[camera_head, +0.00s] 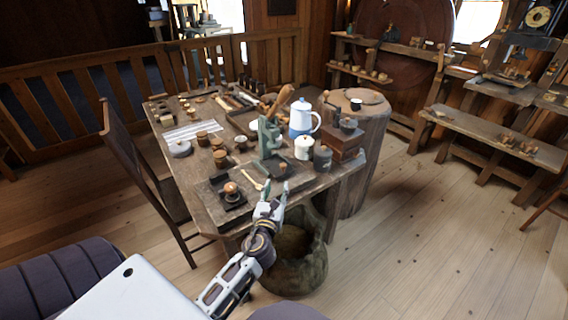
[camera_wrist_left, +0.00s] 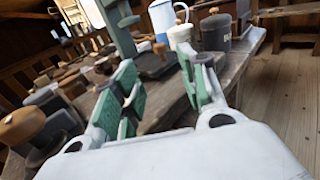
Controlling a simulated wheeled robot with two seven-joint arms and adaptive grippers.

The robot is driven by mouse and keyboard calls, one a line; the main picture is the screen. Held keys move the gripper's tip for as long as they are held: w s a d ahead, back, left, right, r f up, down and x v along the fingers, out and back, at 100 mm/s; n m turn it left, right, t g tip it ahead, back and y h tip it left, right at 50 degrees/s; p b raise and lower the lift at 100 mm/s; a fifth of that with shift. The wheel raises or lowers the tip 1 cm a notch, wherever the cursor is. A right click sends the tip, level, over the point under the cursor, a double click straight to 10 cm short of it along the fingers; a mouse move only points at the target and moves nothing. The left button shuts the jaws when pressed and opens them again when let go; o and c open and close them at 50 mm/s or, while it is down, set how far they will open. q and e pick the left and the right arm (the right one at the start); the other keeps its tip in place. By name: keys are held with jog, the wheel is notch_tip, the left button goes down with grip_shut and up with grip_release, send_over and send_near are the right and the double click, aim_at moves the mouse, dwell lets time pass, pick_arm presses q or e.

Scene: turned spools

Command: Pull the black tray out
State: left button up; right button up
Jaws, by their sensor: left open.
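A small black tray (camera_head: 219,182) lies near the front left corner of the wooden table (camera_head: 205,218). A round piece with a wooden knob (camera_head: 231,188) stands on it. My left gripper (camera_head: 275,188) is at the table's front edge, to the right of the tray and apart from it. Its green-padded fingers (camera_wrist_left: 166,66) are spread with nothing between them in the left wrist view. A wooden knob (camera_wrist_left: 22,125) shows at that view's left edge; I cannot make out the tray there. My right gripper is in neither view.
A green lever press (camera_head: 268,138) stands just beyond the gripper. A white lidded pot (camera_head: 303,148), a dark canister (camera_head: 322,158), a blue-white jug (camera_head: 301,118) and a grinder (camera_head: 346,142) crowd the right side. A round bin (camera_head: 300,270) stands below the front edge.

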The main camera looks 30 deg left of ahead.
aim_at(283, 167)
pick_arm(q)
jog(key=shift+s+r, duration=0.1)
jog(key=shift+w, duration=0.2)
jog(key=shift+x, duration=6.75)
jog(key=shift+a, duration=0.1)
jog(key=shift+c, duration=0.2)
grip_shut()
